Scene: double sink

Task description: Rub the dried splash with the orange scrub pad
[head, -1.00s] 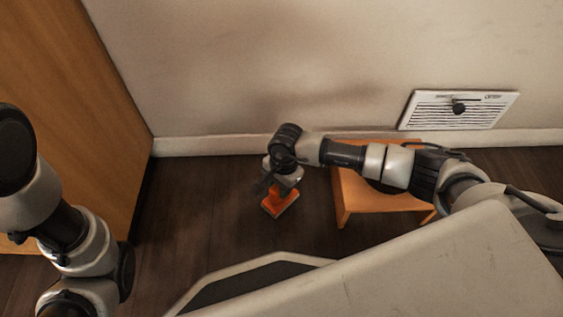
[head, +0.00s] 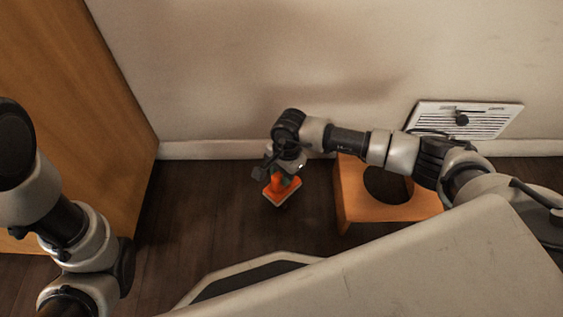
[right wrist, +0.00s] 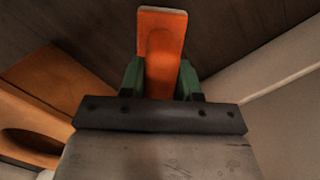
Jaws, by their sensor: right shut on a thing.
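The orange scrub pad (head: 287,197) has an upright grip and a pale lower edge, and is held above the dark floor. My right gripper (head: 284,176) is shut on its grip from above. In the right wrist view the orange pad (right wrist: 162,40) stands between the green-lined fingers of my right gripper (right wrist: 160,78). My left arm comes in at the left edge of the head view, but its gripper is out of the picture. I cannot make out a dried splash in either view.
An orange wooden stool (head: 356,208) with a dark round opening stands right of the pad, partly behind my right arm. A white wall vent (head: 490,121) is at the right. A wooden cabinet side (head: 75,90) is at the left. Dark floor (head: 205,200) lies open between.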

